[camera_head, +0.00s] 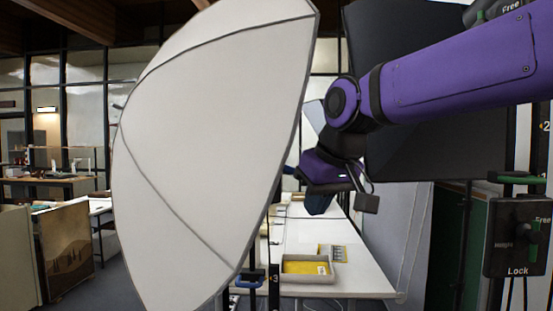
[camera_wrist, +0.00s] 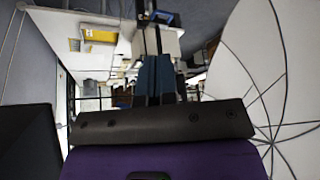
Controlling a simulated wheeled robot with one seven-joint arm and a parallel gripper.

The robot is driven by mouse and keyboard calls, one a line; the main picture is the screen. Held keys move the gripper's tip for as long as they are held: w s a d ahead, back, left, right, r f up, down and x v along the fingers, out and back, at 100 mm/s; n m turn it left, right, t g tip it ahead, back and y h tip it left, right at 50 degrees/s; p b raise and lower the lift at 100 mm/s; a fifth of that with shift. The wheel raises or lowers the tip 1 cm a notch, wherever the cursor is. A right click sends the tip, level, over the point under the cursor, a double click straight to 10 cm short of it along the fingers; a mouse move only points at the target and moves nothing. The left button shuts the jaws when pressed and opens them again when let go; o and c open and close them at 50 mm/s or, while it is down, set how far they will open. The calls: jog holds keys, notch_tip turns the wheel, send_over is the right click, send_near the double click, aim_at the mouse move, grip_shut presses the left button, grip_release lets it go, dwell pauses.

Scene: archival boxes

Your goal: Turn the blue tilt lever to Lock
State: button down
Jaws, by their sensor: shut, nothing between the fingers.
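A small blue lever (camera_head: 250,279) shows low in the head view, beside a dark post with a "3" tag, at the lower edge of the big white panel. Blue also shows on a dark fitting (camera_wrist: 158,17) at the top of the wrist view; it looks like the same lever. My gripper (camera_head: 316,207) is shut and empty, above the table and up and right of the lever. Its blue fingers show side by side in the wrist view (camera_wrist: 154,62). No Lock mark by the blue lever can be read.
The white umbrella-like panel (camera_head: 215,130) fills the left middle. A long white table (camera_head: 335,280) holds a tray (camera_head: 310,283) with yellow contents. A dark panel is behind my arm.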

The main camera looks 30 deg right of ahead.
jog(key=w+d+r, duration=0.3)
jog(key=w+r, duration=0.5)
jog(key=w, duration=0.3)
jog(key=t, duration=0.1)
send_near(277, 168)
notch_tip(277, 168, up, 3)
jog(key=shift+r, duration=0.1)
jog(key=x, duration=1)
